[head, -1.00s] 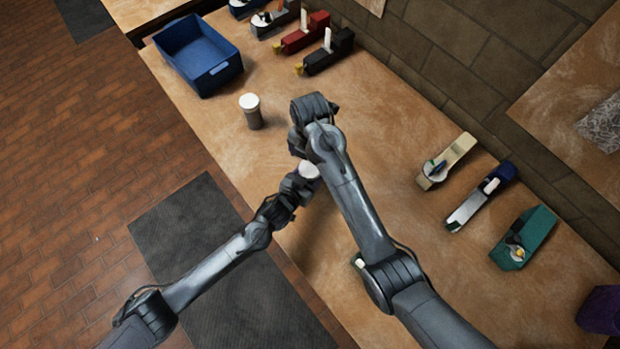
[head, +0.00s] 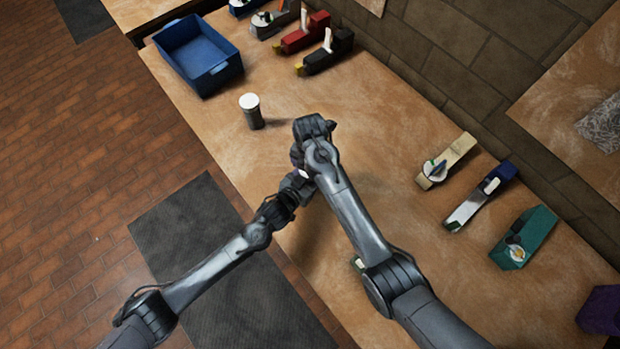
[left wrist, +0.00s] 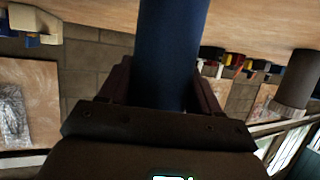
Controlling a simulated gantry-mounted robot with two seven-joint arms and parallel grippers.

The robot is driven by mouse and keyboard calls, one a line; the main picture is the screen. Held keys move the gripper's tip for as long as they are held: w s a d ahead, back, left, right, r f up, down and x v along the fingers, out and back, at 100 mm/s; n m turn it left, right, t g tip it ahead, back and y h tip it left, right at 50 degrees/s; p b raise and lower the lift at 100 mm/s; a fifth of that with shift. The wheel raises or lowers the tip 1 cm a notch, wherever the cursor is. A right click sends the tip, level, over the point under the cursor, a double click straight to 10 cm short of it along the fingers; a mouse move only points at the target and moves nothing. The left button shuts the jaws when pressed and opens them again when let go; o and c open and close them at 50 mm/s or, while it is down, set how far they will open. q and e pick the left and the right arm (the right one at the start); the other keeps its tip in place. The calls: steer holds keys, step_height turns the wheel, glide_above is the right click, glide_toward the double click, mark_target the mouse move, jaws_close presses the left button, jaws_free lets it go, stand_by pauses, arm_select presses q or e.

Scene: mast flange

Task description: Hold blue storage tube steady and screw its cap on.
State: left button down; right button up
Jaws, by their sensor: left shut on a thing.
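The blue storage tube (left wrist: 172,45) stands between the two fingers of my left gripper (left wrist: 163,82) in the left wrist view. My left gripper is shut on it, and the tube's ends are out of that view. In the head view my left gripper (head: 297,188) is over the table, and the tube is hidden behind the arms. My right gripper (head: 299,160) is just above the left one, its fingers hidden by its own wrist. A small white patch (head: 303,173) shows between the two grippers; it may be the cap, mostly covered.
A grey jar with a white lid (head: 252,112) stands on the table (head: 210,115). A blue bin (head: 203,75) is at the far left. Red (head: 303,33) and black (head: 327,54) devices stand behind; cream (head: 447,160), blue-and-silver (head: 480,197) and teal (head: 525,237) ones at the right.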

steer(key=c, duration=1)
steer(key=m, duration=0.6)
steer(key=shift+m, duration=0.3)
steer(key=o, duration=1.2)
steer(key=shift+c, duration=0.2)
steer(key=shift+r, duration=2.25)
steer(key=shift+c, duration=0.4)
